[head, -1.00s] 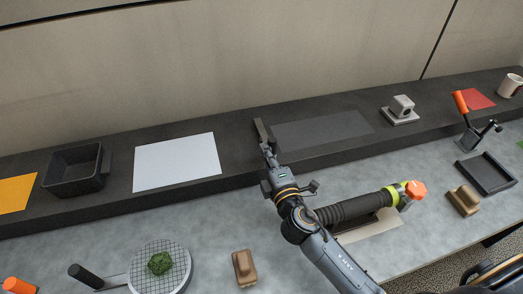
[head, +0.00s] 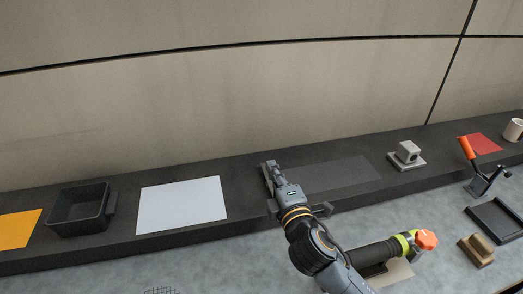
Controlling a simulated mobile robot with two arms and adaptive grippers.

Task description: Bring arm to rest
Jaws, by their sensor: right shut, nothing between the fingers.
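My right gripper (head: 271,167) is shut and empty. Its arm comes in from the bottom, right of centre, and reaches over the dark raised shelf (head: 130,228). The gripper is in front of a narrow dark bar (head: 266,181) at the left end of a dark grey mat (head: 340,176). The gripper and wrist hide most of the bar, and I cannot tell whether they touch it. My left gripper is not in view.
A black bin (head: 78,222) stands between orange (head: 17,229) and white (head: 182,204) sheets. At right are a grey block device (head: 407,156), an orange-handled tool (head: 467,150), a black tray (head: 495,219) and a brown block (head: 476,250). An orange-capped black cylinder (head: 376,253) lies beside my arm.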

